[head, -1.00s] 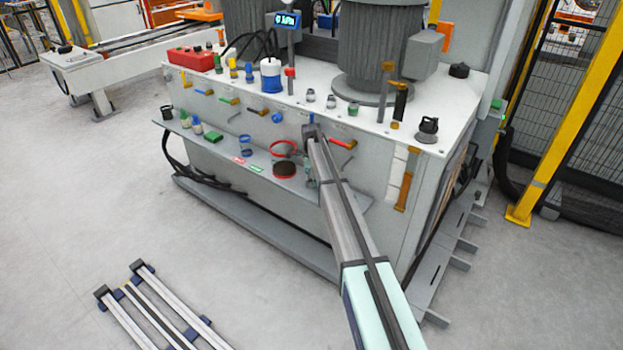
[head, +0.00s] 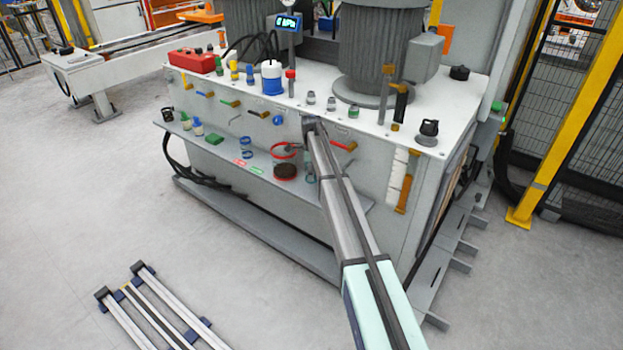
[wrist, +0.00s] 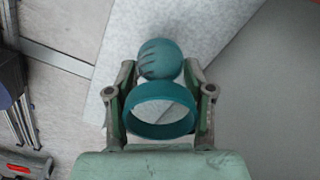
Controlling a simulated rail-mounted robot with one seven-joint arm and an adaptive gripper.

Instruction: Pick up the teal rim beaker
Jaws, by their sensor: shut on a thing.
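In the wrist view, my gripper (wrist: 160,112) is shut on the teal rim beaker (wrist: 159,130), with one finger on each side of it. I look down over its round teal rim. A round teal shape with dark streaks shows beyond the rim, between the fingers; I cannot tell whether it is the beaker's contents or base. In the head view, my arm covers most of the gripper at the shelf, and a small greenish part of the beaker (head: 310,168) shows left of the arm.
Blue rings (head: 246,148) and small bottles stand farther left. Coloured levers stick out from the panel above. A blue-and-white container (head: 271,80) stands on the top.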

